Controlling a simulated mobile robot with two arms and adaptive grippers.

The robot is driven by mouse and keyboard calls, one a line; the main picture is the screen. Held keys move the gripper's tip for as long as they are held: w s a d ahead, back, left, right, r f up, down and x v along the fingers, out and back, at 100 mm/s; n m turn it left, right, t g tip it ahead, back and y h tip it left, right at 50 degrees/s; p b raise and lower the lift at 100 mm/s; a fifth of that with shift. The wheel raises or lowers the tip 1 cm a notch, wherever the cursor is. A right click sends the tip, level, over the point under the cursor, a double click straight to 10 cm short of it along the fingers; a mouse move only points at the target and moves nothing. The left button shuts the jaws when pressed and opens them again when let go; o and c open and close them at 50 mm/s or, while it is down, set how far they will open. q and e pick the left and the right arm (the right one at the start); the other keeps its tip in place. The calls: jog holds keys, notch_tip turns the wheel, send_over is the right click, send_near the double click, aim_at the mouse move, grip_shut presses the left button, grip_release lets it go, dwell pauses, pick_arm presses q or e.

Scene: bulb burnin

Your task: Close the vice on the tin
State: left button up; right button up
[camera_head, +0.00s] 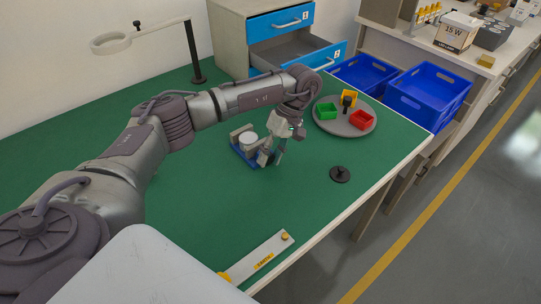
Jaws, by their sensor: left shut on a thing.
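The vice (236,150) is a small blue-based tool with grey jaws on the green bench. A whitish round tin (249,139) sits between its jaws. My left gripper (273,160) reaches down at the vice's right side, its fingers shut by the vice's near right end. The fingers partly cover that end, so the part they hold is small and hard to make out; it looks like the vice's handle. I cannot tell whether the jaws touch the tin. My right gripper is not in view.
A grey turntable (330,125) with green, yellow and red bins stands right of the vice. A black round knob-topped piece (340,174) lies near the bench edge. A magnifier lamp (193,55) and an open-drawer cabinet (232,38) stand behind.

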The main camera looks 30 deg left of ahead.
pick_arm(q)
jog(key=o, duration=1.2)
jog(key=shift+c, duration=0.2)
jog(key=v, duration=1.2)
